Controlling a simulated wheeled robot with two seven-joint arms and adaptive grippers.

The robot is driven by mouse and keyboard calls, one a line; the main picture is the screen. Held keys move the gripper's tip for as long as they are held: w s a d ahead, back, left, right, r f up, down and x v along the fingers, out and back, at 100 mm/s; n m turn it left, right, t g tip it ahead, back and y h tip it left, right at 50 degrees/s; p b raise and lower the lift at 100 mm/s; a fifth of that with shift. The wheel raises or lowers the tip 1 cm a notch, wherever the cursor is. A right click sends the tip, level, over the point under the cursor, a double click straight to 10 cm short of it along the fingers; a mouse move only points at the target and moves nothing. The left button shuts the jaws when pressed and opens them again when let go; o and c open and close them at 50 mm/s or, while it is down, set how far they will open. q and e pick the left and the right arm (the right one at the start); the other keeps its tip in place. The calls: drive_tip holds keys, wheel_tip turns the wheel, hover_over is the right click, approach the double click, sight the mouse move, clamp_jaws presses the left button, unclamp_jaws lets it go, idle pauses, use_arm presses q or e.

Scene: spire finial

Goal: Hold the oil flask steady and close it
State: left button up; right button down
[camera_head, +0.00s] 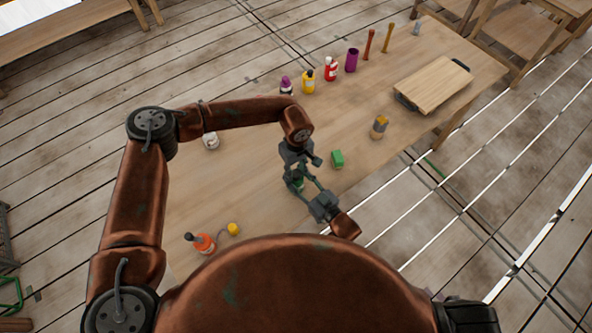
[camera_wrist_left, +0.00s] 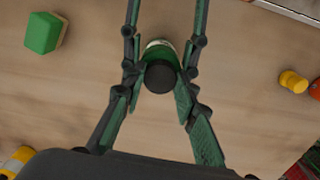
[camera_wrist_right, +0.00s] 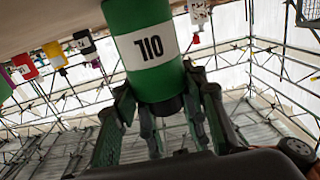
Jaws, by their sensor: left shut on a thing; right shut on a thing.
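The oil flask (camera_wrist_right: 147,45) is green with a white band. In the right wrist view it shows upside down, with "OIL" inverted and its body cut off by the frame edge. A dark round cap (camera_wrist_left: 160,77) sits at its top; whether it is fully seated cannot be told. My left gripper (camera_head: 298,172) comes from above and is shut on the cap or flask top; the left wrist view shows its fingers (camera_wrist_left: 162,72) on either side. My right gripper (camera_head: 306,184) comes from the lower right and is shut on the flask. The grippers largely hide it in the head view.
A green block (camera_head: 337,158) stands close by on the table (camera_head: 260,210). An orange bottle (camera_head: 204,243) and small yellow piece (camera_head: 233,229) are at the near left. Several bottles line the far edge. A wooden board (camera_head: 433,84) lies at the right.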

use_arm(q)
drive_tip(key=shift+s+a+f, duration=0.1)
drive_tip(key=shift+f, duration=0.35)
drive_tip(key=o, duration=0.8)
drive_tip(key=shift+f, duration=0.1)
drive_tip(key=shift+r, duration=0.25)
drive_tip(key=shift+r, duration=2.35)
drive_tip(key=shift+n, duration=0.3)
drive_tip(key=shift+c, duration=0.5)
